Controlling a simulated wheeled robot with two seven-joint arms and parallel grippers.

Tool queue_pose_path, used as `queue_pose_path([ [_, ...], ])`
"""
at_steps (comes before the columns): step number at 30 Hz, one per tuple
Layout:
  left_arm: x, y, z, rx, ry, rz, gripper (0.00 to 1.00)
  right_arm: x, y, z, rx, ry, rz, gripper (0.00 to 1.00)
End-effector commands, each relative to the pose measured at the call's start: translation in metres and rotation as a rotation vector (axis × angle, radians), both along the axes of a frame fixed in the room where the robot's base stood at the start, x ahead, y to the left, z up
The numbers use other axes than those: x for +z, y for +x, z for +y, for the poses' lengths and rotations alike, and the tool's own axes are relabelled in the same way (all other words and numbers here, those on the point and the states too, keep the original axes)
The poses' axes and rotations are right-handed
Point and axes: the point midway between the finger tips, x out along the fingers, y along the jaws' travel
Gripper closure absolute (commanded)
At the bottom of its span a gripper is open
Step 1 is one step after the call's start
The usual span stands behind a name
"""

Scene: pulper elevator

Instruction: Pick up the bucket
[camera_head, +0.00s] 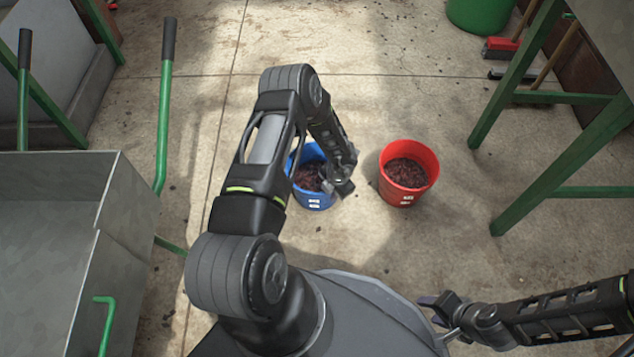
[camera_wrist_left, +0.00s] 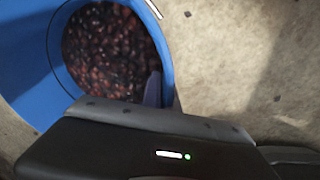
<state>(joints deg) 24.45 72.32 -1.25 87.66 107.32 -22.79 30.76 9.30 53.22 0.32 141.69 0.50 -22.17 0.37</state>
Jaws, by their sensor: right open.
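A blue bucket (camera_head: 316,201) stands on the concrete floor, holding dark red cherry-like contents. A red bucket (camera_head: 408,193) with similar contents stands to its right. My left gripper (camera_head: 340,187) is at the right side of the blue bucket's rim and hides part of it. In the left wrist view, the blue bucket (camera_wrist_left: 32,92) fills the upper left, and a bluish finger-like part (camera_wrist_left: 153,90) shows at its right inner rim. I cannot tell whether the fingers grip the rim. My right gripper (camera_head: 438,305) is open, low at the right, away from both buckets.
A grey metal cart (camera_head: 125,215) with green handles (camera_head: 166,110) stands at the left. A green-legged table (camera_head: 565,160) is at the right. A green tub (camera_head: 480,12) and a red broom head (camera_head: 499,48) are at the back right. The floor behind the buckets is clear.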

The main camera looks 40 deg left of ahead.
Motion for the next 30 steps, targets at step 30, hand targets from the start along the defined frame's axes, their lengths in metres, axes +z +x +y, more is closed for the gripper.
queue_pose_path([
  [30, 0.039, -0.025, -0.02, -0.007, 0.001, 0.003, 1.0, 0.031, -0.005, -0.001, 0.007, 0.002, 0.013, 0.57],
])
